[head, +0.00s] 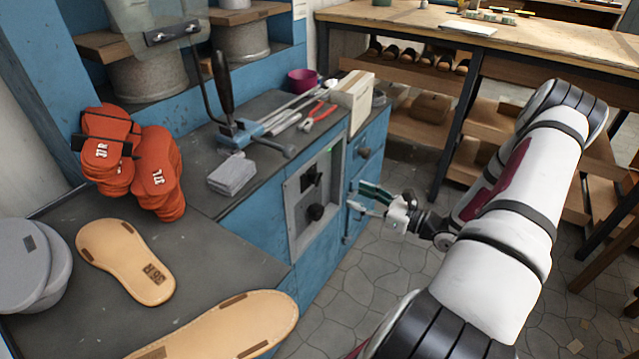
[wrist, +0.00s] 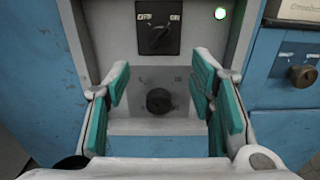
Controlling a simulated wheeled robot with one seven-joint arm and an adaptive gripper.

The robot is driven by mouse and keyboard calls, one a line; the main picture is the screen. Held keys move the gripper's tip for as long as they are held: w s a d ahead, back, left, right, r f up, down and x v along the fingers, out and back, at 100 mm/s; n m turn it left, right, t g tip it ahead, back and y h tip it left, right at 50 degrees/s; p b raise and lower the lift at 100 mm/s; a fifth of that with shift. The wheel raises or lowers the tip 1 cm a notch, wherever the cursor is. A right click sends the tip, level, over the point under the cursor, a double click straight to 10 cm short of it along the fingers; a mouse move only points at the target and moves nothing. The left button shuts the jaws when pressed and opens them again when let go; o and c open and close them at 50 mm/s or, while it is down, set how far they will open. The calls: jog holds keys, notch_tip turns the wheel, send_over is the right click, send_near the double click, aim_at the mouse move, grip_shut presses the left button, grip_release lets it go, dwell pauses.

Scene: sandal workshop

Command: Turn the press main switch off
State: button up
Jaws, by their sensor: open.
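The press main switch (wrist: 158,36) is a black rotary switch on a grey panel, with an OFF mark at its upper left and an ON mark at its upper right. Its handle looks slanted toward the ON side. In the head view the switch (head: 313,178) is on the front of the blue press base. A round black knob (wrist: 158,101) is below it. My gripper (head: 363,200) is open and empty in front of the panel, apart from it. In the wrist view its teal-padded fingers (wrist: 161,72) frame the lower knob, below the switch.
A green lamp (wrist: 221,13) is lit right of the switch. Tiled floor (head: 375,265) is free in front.

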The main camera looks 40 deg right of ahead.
aim_at(315, 178)
jog(key=b+x, duration=0.2)
jog(key=x, duration=1.1)
jog(key=shift+c, duration=0.4)
jog(key=c, duration=1)
